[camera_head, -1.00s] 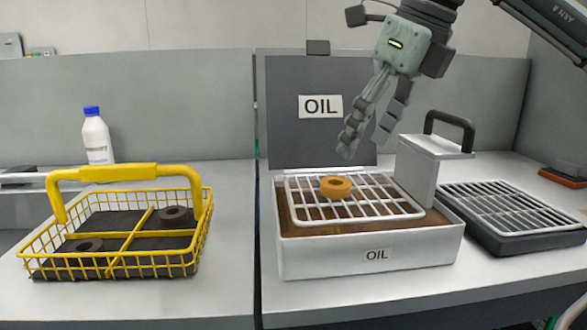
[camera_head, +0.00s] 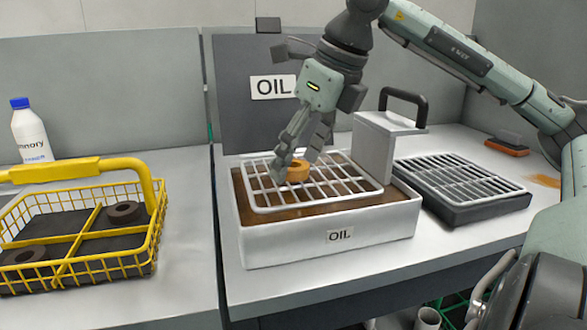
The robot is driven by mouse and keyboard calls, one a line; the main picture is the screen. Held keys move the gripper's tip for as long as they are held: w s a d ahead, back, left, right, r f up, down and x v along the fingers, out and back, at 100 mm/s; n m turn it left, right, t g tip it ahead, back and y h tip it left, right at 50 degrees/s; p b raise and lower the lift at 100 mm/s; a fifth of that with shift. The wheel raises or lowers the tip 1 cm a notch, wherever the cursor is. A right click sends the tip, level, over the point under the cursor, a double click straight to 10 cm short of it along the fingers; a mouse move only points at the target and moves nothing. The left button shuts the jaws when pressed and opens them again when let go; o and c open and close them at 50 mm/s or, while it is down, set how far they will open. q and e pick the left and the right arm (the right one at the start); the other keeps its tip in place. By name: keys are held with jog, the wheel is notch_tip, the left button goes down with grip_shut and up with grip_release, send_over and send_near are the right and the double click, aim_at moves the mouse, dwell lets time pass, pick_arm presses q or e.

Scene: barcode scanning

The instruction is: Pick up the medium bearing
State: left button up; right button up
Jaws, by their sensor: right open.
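An orange-brown ring-shaped bearing (camera_head: 299,172) lies flat on the white wire rack (camera_head: 345,184) of the oil box (camera_head: 330,239). My right gripper (camera_head: 295,163) points down at the bearing with its fingers apart. One finger is at the bearing's left side and the other at its back right. I cannot tell whether either finger touches it. The fingers hide part of the bearing. Two dark bearings lie in the yellow divided basket (camera_head: 82,262), one at the back right (camera_head: 124,212) and one at the front left (camera_head: 24,256). My left gripper is not in view.
The raised lid marked OIL (camera_head: 240,110) stands behind the box. A rack handle (camera_head: 404,100) rises at the box's right. A dark tray with a grate (camera_head: 465,188) lies further right. A white bottle with a blue cap (camera_head: 30,135) stands behind the basket.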

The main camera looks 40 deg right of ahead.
jog(key=shift+c, duration=0.2)
jog(key=c, duration=1.2)
jog(key=shift+c, duration=0.5)
jog(key=shift+r, duration=0.15)
